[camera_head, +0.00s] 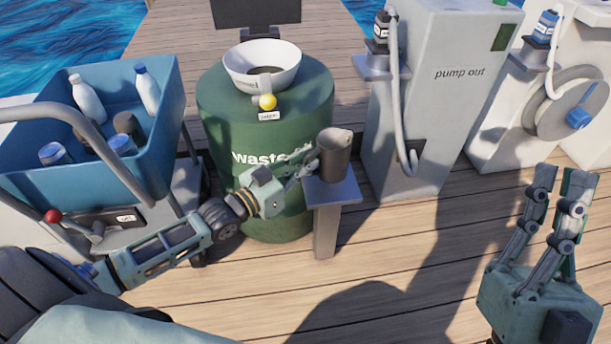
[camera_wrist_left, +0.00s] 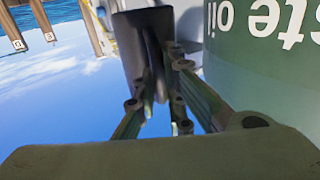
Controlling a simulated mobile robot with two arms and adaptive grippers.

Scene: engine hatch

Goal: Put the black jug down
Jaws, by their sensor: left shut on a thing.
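The black jug (camera_head: 333,155) is upright at the small grey stand (camera_head: 335,190), beside the green waste oil drum. I cannot tell whether its base touches the stand top. My left gripper (camera_head: 309,162) reaches in from the left and is shut on the jug's handle side. In the left wrist view the jug (camera_wrist_left: 140,40) fills the upper middle, with the fingers (camera_wrist_left: 160,85) closed at its handle; the image is upside down. My right gripper (camera_head: 560,190) is at the lower right, pointing up, empty, with its two fingers apart.
The green drum (camera_head: 215,125) with a white funnel (camera_head: 262,72) stands left of the small stand. A blue cart (camera_head: 60,185) with several bottles is at the left. The pump-out cabinet (camera_head: 440,130) stands at the right. The wooden deck (camera_head: 400,260) in front is clear.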

